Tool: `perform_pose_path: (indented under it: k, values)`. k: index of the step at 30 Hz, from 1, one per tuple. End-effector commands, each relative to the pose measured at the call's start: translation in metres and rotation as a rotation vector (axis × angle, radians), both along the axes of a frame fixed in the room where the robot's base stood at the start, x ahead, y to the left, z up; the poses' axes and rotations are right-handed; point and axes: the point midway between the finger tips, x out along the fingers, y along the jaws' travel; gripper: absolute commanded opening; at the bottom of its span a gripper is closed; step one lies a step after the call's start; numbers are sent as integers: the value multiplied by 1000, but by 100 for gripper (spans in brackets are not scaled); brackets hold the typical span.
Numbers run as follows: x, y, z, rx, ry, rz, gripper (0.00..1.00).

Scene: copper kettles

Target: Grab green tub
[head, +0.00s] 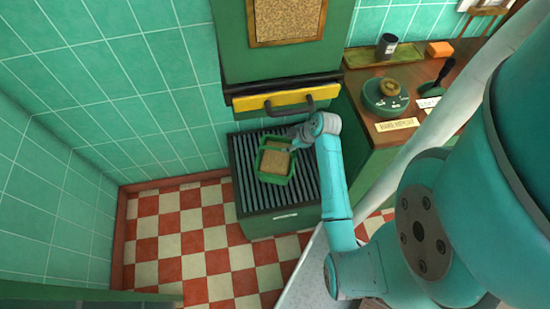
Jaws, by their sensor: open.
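The green tub (263,170) is a small square container with a tan, grainy-looking inside. It sits on the dark slatted top of a green cabinet, near its middle. My gripper (291,144) is at the tub's upper right side, at or just above the rim. It is open. The fingertips are small and partly hidden by my wrist, and I cannot tell whether they touch the tub.
The slatted top (247,196) is clear around the tub. Behind it is a yellow drawer front (275,101) with a dark handle. A wooden counter (418,78) at the right holds a green round object (385,101) and a sign. Checkered floor (190,230) lies left.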

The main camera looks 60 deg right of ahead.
Motion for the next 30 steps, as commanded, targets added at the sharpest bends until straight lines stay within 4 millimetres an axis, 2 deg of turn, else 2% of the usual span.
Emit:
perform_pose_path:
  k: [6, 14, 21, 30]
  values:
    - [17, 0, -27, 2, 1, 1, 44]
    - [26, 1, -42, 1, 1, -1, 44]
    - [43, 2, -71, 2, 2, 0, 44]
    - [49, 1, -81, -1, 0, -2, 44]
